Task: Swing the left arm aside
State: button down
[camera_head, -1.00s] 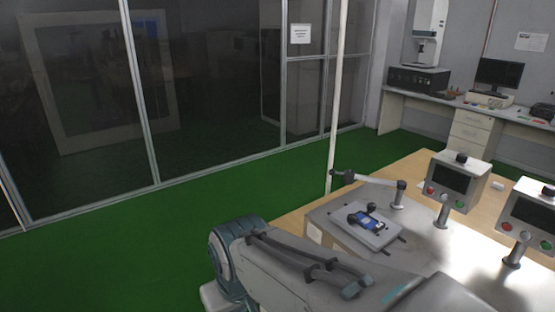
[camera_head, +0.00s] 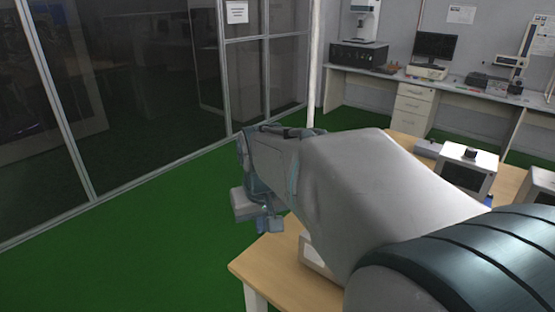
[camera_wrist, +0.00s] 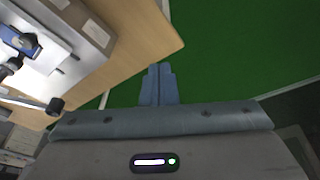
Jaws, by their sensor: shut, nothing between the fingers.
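The left arm (camera_wrist: 28,101) is a thin light rod with a dark round knob (camera_wrist: 56,106) on its end, at the left of the wrist view. It reaches out from the testing station (camera_wrist: 87,27), a pale box carrying a blue device (camera_wrist: 17,42). My gripper (camera_wrist: 158,72) is shut and empty, with its blue fingers to the right of the knob and apart from it. In the head view my gripper (camera_head: 269,224) hangs past the table's left corner. There, my own arm hides the rod and most of the station.
The wooden table (camera_head: 262,270) lies below my arm. A box with a dark screen (camera_head: 466,178) stands on it at the right. Green floor (camera_head: 150,245) is open at the left, before a glass partition (camera_head: 150,80). A back desk (camera_head: 412,98) holds a monitor.

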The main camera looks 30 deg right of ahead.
jog(key=w+d+r+m, duration=0.1)
jog(key=w+d, duration=0.3)
jog(key=d, duration=0.5)
jog(key=w+d+r+m, duration=0.15)
jog(key=w+d, duration=0.25)
jog(key=d, duration=0.5)
jog(key=w+d+m, duration=0.1)
jog(key=w+d, duration=0.3)
jog(key=d, duration=0.5)
jog(key=w+d+f+p, duration=0.2)
jog(key=w+f, duration=0.3)
jog(key=f, duration=0.5)
jog(key=shift+w+d+f+p, duration=0.2)
jog(key=shift+w+f+p, duration=0.2)
jog(key=shift+p, duration=0.1)
jog(key=shift+w+m, duration=0.1)
jog(key=shift+m, duration=0.15)
